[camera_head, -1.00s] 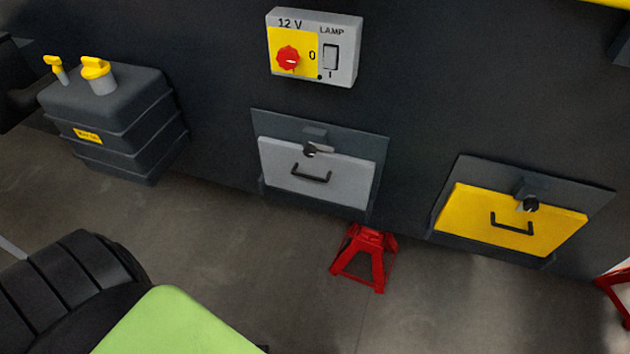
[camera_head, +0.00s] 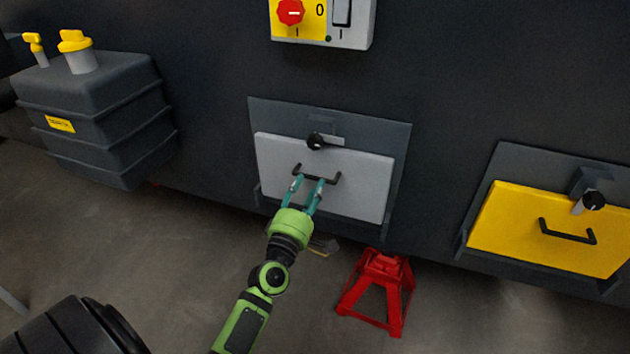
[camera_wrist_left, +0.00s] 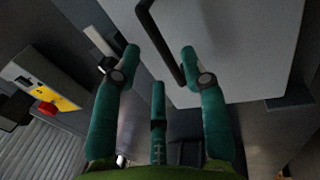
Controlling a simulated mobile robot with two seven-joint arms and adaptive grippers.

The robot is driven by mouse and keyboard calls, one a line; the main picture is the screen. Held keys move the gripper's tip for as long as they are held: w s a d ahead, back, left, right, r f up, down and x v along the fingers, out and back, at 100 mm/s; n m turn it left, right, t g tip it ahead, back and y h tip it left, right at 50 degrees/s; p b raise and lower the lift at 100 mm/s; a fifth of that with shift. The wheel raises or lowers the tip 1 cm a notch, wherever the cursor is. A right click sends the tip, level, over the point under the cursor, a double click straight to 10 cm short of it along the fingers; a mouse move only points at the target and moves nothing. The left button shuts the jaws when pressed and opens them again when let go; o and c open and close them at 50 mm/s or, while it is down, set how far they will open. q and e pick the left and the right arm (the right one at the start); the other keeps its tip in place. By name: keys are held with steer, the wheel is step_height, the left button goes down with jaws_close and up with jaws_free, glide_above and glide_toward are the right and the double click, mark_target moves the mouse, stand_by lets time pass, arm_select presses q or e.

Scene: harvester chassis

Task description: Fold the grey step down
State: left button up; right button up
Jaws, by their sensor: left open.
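The grey step (camera_head: 350,185) is folded up flat against the dark chassis wall, below the switch box. Above the handle is a latch (camera_head: 318,141) with a black knob and a light lever pointing right. My left gripper (camera_head: 308,180) is open at the handle, its teal fingers pointing up at the step. In the left wrist view, the handle (camera_wrist_left: 158,40) runs between the spread fingertips of the gripper (camera_wrist_left: 160,62). I cannot tell whether they touch it. My right gripper is not in view.
A yellow step (camera_head: 520,225) with its own handle and latch is folded up at right. A red jack stand (camera_head: 378,290) stands on the floor below right of the grey step. A dark tank (camera_head: 95,110) with yellow caps is at left. The switch box (camera_head: 325,22) is above.

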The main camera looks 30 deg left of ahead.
mark_target(315, 180)
arm_select(q)
steer(key=shift+x, duration=2.2)
jaws_close()
steer(key=shift+f, duration=0.15)
